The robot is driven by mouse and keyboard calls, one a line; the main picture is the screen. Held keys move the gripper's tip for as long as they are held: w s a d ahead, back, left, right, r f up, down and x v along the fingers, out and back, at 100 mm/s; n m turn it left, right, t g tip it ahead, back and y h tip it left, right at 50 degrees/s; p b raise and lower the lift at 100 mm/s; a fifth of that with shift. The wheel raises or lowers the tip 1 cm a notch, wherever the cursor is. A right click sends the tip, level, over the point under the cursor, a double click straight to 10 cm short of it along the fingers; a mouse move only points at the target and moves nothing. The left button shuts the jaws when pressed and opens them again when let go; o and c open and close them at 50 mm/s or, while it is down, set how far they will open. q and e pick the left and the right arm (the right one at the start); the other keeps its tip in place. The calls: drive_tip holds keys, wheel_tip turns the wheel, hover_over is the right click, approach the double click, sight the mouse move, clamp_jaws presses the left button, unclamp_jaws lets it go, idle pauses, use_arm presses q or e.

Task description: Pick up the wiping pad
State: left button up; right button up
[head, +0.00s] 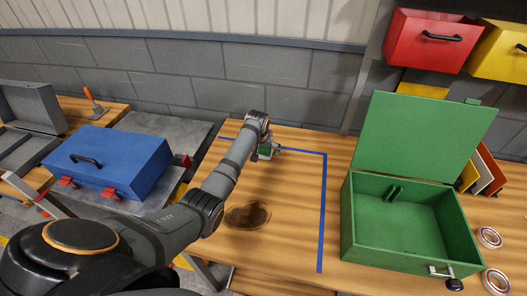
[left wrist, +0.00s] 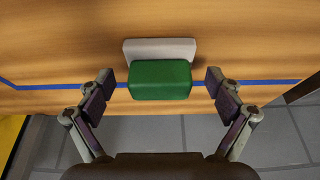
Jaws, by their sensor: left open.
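The wiping pad shows in the left wrist view as a green block (left wrist: 160,80) with a pale grey flat part (left wrist: 160,48) at its far side. It lies by the blue tape line on the wooden table. My left gripper (left wrist: 160,86) is open, with one finger on each side of the green block and a visible gap on both sides. In the head view my left gripper (head: 270,150) is at the table's back, by the tape corner. It hides most of the pad there; only a bit of green shows. My right gripper is not in view.
A dark brown stain (head: 247,215) marks the wooden table (head: 290,235) inside the blue tape (head: 323,210). An open green toolbox (head: 405,258) stands to the right. A closed blue toolbox (head: 110,160) stands left. Red (head: 425,42) and yellow (head: 497,50) bins hang at upper right.

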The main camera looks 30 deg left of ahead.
use_arm(q)
drive_tip(key=c, duration=1.3)
drive_tip(key=shift+o, duration=0.2)
drive_tip(key=shift+r, duration=0.1)
drive_tip(key=shift+r, duration=0.3)
wheel_tip(320, 180, up, 2)
drive_tip(key=shift+r+b, duration=0.25)
drive_tip(key=shift+b, duration=0.4)
drive_tip(key=s+d+r+b, duration=0.2)
drive_tip(key=s+d+r, duration=0.2)
drive_tip(key=s+r, duration=0.5)
drive_tip(key=s, duration=0.4)
drive_tip(key=shift+s+r, duration=0.2)
drive_tip(key=shift+r, duration=0.15)
